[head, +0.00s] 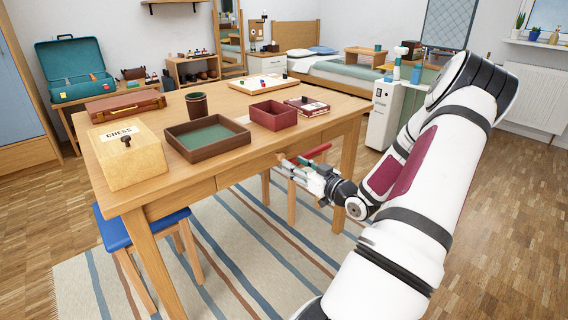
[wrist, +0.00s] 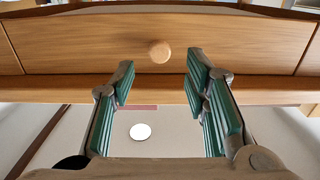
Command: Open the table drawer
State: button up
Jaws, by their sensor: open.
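The wooden table (head: 226,112) has a drawer front (head: 218,179) on its long side, and the drawer looks closed. In the wrist view the drawer front (wrist: 90,45) spans the top of the picture, with a small round wooden knob (wrist: 159,51) at its middle. My gripper (wrist: 160,65) is open, its green-padded fingers to the left and right of the knob's line. The knob appears between and just beyond the fingertips, not gripped.
On the tabletop are a chess box (head: 126,154), a brown tray (head: 207,138), a cup (head: 197,105), a red box (head: 273,115) and a book (head: 307,106). A blue stool (head: 115,228) stands under the table's left end. Striped rug and open floor lie in front.

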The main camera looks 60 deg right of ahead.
aim_at(283, 157)
jog(key=shift+b+x, duration=0.65)
jog(key=shift+x, duration=2.15)
jog(key=shift+c, duration=0.6)
grip_shut()
